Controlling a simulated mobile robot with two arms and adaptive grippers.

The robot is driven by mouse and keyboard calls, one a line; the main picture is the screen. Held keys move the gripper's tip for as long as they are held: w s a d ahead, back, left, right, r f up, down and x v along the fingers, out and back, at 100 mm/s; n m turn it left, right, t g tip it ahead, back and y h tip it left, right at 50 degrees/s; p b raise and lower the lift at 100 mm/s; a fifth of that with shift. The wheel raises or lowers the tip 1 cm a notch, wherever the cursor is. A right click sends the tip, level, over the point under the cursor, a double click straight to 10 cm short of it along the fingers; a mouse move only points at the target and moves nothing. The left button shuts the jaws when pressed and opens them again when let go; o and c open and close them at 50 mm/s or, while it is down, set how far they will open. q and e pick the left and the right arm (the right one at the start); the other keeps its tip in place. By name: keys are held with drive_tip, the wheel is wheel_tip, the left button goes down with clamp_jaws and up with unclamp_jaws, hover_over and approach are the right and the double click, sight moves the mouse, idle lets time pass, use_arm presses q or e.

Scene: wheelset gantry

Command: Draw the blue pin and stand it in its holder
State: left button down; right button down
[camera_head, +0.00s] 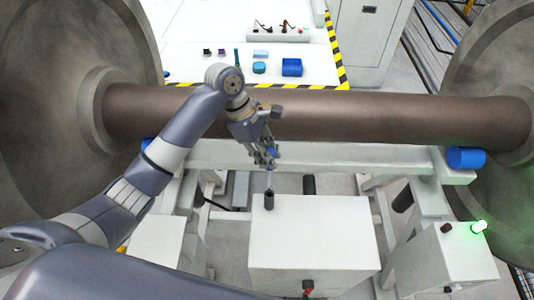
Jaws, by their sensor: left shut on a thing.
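My left gripper (265,157) is in front of the axle, pointing down, and is shut on the blue pin (271,153). Only a little of the pin's blue part shows between the fingers. A thin light shank appears to run down below the fingers, upright or nearly so. Under it a short dark cylindrical socket (269,200) stands on the top of a white box (315,232). I cannot tell whether the shank's lower end is inside the socket or just above it. I cannot tell whether this socket is the pin's holder. My right gripper is not in view.
The brown axle (380,119) runs across behind the gripper between two large wheels. Blue rollers (466,158) sit on the gantry frame. A green lamp (479,226) glows on the right-hand box. A white table (200,40) behind holds small items, including a blue block (292,67).

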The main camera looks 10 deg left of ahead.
use_arm(q)
drive_tip(key=shift+f, duration=2.55)
drive_tip(key=shift+f+b, duration=0.3)
drive_tip(key=shift+f, duration=2.2)
drive_tip(key=c, duration=1.4)
unclamp_jaws()
drive_tip(key=shift+o, duration=0.2)
drive_tip(key=shift+r, duration=0.15)
drive_tip(key=v, duration=1.1)
drive_tip(key=shift+a+r, duration=0.15)
drive_tip(key=shift+r, duration=0.2)
